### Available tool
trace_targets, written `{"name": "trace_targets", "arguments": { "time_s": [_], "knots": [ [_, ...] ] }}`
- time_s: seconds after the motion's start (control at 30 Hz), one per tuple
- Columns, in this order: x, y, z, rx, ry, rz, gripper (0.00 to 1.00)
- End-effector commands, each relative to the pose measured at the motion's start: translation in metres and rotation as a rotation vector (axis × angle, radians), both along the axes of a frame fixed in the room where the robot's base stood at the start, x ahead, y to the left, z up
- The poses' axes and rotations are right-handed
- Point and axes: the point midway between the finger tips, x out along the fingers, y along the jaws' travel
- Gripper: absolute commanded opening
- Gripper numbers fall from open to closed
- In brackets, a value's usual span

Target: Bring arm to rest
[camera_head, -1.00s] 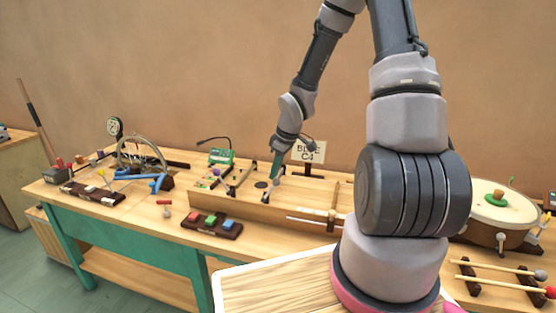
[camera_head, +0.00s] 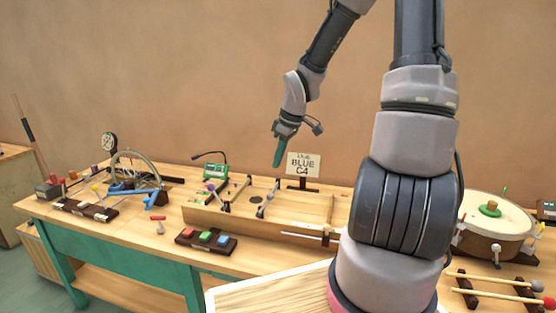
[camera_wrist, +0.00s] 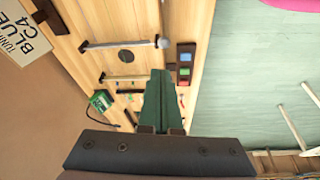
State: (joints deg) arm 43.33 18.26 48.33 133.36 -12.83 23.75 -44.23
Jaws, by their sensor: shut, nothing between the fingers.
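My gripper (camera_head: 278,160) hangs in the air above the back of the wooden board with the dark round hole. Its green fingers are together with nothing between them, and they point down. In the wrist view my gripper's closed green fingers (camera_wrist: 160,82) fill the middle, with the board (camera_wrist: 95,50) well below them. My arm rises from the lower right and bends over at the top of the head view, clear of the bench.
The bench (camera_head: 120,214) carries a sign (camera_head: 303,165) reading BLUE C4, a green device (camera_head: 216,169), a block with red, green and blue buttons (camera_head: 206,240), and a drum (camera_head: 495,220) at right. Blue pieces (camera_head: 138,191) lie at left. The air around my gripper is clear.

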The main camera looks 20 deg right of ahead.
Motion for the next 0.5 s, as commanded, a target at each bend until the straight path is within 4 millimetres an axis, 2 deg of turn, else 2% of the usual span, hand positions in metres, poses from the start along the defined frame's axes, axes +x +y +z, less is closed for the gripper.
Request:
{"name": "trace_targets", "arguments": {
  "time_s": [0.33,0.5],
  "knots": [
    [-0.001,-0.001,0.002,-0.008,0.001,-0.01,0.0],
    [-0.013,-0.007,0.021,-0.061,0.008,-0.11,0.0]
  ]
}}
